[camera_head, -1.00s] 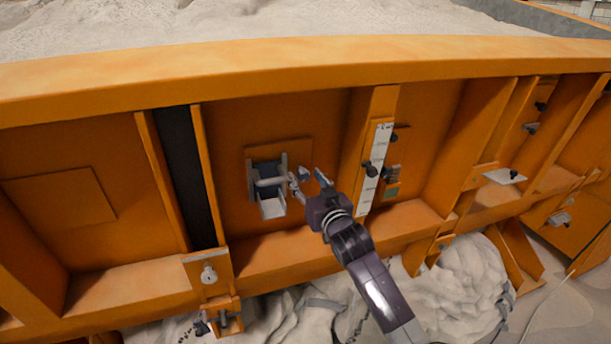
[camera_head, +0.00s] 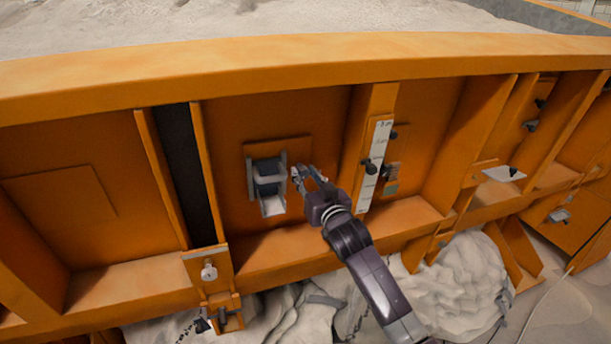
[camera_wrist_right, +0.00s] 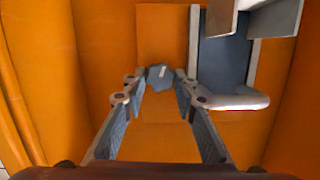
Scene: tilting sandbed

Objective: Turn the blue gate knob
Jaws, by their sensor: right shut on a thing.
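The knob (camera_wrist_right: 160,77) is a small blue-grey, many-sided piece with a light mark on its face, on the orange panel beside the chute. My right gripper (camera_wrist_right: 160,82) is shut on it, with one fingertip at each side. In the head view, my right gripper (camera_head: 304,175) is just right of the chute (camera_head: 282,181), and its fingers largely hide the knob. The chute is a grey metal frame with a dark blue inside and a pale lip at the bottom. My left gripper is not in view.
The orange wall of the sandbed (camera_head: 320,66) fills the view, with sand (camera_head: 270,22) behind its rim. A white scale strip (camera_head: 375,165) with black knobs stands right of my right gripper. Upright ribs and a lower ledge (camera_head: 270,252) project around it.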

